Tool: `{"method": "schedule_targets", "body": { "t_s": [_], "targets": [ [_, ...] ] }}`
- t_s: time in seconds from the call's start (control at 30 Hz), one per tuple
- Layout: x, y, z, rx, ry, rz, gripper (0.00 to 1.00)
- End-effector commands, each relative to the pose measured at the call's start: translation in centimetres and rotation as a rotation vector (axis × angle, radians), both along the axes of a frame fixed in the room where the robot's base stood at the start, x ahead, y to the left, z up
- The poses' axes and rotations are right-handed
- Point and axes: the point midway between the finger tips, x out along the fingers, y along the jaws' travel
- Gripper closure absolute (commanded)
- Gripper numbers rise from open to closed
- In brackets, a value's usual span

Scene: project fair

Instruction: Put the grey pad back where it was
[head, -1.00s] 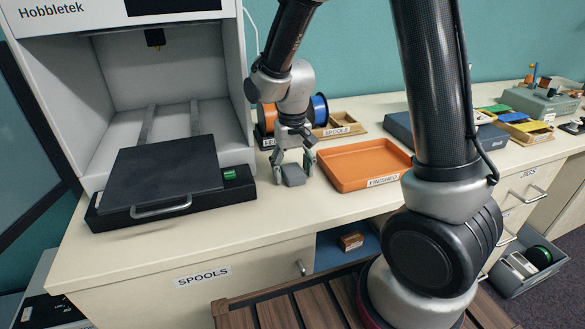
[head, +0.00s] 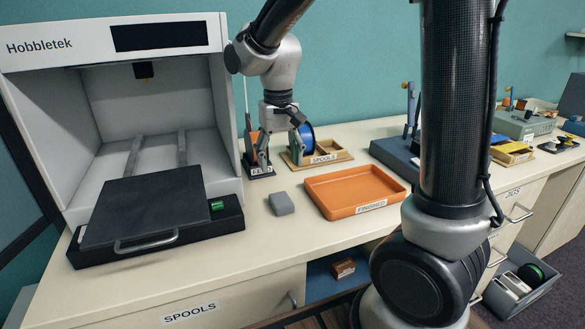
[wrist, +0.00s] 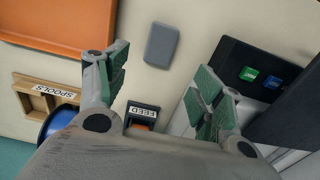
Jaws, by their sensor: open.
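The grey pad (head: 281,203) lies flat on the cream worktop between the printer and the orange tray. It also shows in the wrist view (wrist: 161,45), beyond my fingertips and apart from them. My gripper (head: 280,148) is open and empty, raised above and behind the pad in the head view. In the wrist view its two green-padded fingers (wrist: 163,80) stand wide apart with bare worktop between them.
The orange tray (head: 313,207) labelled FINISHED stands right of the pad. The printer's dark bed (head: 140,209) juts out on the left. The FEED holder (head: 261,172) and the wooden SPOOLS tray (head: 329,160) stand behind. Bare worktop surrounds the pad.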

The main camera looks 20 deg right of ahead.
Motion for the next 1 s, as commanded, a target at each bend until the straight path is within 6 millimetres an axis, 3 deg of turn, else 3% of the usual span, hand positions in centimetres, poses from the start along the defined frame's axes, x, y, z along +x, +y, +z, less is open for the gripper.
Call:
{"method": "schedule_targets", "body": {
  "t_s": [0.17,0.27,0.4,0.53,0.73,0.83,1.0],
  "targets": [
    [-0.3,-0.5,0.7,0.003,-0.008,-0.001,0.33],
    [-1.7,-2.5,2.6,0.015,-0.044,-0.006,0.33],
    [-6.1,-7.2,6.2,0.034,-0.139,-0.011,0.33],
    [-11.4,-11.1,8.3,0.035,-0.234,-0.011,0.33],
    [-17.5,-14.2,8.9,0.014,-0.341,-0.007,0.33],
    [-18.9,-14.7,8.8,0.005,-0.366,-0.005,0.33],
    [-19.4,-14.9,8.7,0.001,-0.375,-0.003,0.33]
  ]
}}
